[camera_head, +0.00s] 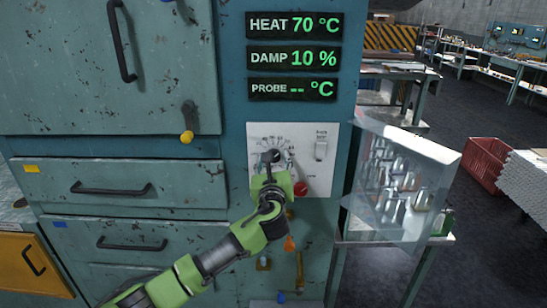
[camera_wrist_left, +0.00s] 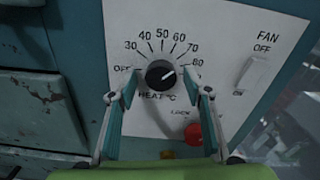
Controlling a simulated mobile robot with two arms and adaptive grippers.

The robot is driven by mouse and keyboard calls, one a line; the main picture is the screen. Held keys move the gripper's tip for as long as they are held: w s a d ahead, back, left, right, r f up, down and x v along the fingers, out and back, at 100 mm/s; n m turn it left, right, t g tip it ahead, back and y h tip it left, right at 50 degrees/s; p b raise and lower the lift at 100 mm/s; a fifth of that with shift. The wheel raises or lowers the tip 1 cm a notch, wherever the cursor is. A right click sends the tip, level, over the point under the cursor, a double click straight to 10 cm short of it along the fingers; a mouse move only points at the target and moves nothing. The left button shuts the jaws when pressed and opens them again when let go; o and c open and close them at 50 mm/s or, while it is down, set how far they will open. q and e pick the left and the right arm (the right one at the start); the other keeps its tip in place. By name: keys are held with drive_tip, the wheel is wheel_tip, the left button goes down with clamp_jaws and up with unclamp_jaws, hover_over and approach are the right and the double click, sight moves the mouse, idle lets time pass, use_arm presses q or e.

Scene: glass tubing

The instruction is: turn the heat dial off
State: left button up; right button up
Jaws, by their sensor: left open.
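The heat dial (camera_wrist_left: 160,73) is a round black knob on a white panel, with a scale from OFF at the left through 30 to 80. Its white pointer mark aims up and right, toward the 70–80 side. My left gripper (camera_wrist_left: 158,95) is open, one finger on each side of the dial, with gaps to it visible. In the head view the dial (camera_head: 272,155) shows just above my left gripper (camera_head: 271,180), which partly covers the panel. The display (camera_head: 294,25) reads HEAT 70 °C. My right gripper is not in view.
A fan switch (camera_wrist_left: 252,77) and a red knob labelled LOCK (camera_wrist_left: 193,133) are on the same panel. Drawers (camera_head: 130,188) with black handles are at the left. A red crate (camera_head: 487,160) stands farther right.

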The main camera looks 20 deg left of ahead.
use_arm(q)
drive_tip(key=shift+w, duration=0.35)
drive_tip(key=c, duration=1.1)
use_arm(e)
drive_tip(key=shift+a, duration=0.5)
